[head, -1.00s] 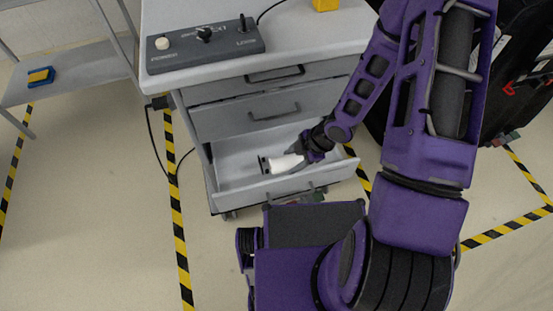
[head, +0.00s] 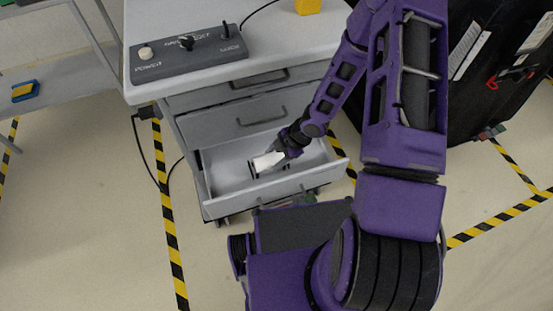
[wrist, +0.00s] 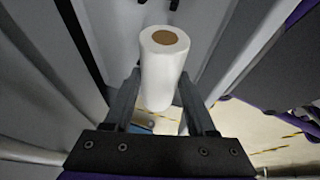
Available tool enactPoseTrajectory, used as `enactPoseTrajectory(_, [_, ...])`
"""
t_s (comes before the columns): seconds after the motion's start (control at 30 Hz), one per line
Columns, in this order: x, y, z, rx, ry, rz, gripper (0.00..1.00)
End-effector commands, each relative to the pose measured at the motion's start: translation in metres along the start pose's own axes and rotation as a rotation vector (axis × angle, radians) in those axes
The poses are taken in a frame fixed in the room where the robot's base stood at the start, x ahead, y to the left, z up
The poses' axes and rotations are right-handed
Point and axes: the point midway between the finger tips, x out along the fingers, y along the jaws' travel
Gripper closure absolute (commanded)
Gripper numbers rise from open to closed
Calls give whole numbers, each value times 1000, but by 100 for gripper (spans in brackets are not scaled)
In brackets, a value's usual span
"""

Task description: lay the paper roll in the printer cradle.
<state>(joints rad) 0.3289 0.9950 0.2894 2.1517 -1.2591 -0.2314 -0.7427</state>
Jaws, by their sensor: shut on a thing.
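The paper roll (head: 268,162) is white, with a brown core end visible in the wrist view (wrist: 158,75). My gripper (head: 283,150) is shut on it, with one finger on each side in the wrist view (wrist: 159,92). The roll is over the open drawer (head: 232,184) of the grey cart. A small dark part (head: 252,169) shows beside the roll in the drawer; it may be the printer cradle, but the roll and gripper cover most of it. I cannot tell whether the roll touches the drawer floor.
The cart top (head: 290,40) carries a grey control box (head: 190,52) with a POWER knob and a yellow block (head: 307,6). Two closed drawers sit above the open one. A large black case (head: 490,75) stands right, a shelf (head: 60,80) left. Striped tape marks the floor.

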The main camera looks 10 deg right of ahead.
Motion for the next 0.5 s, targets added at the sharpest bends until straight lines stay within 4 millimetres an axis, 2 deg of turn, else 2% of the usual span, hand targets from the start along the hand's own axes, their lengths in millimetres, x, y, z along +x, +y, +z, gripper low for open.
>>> enactPoseTrajectory(0.5, [25, 26, 10, 0, 2, 1, 100])
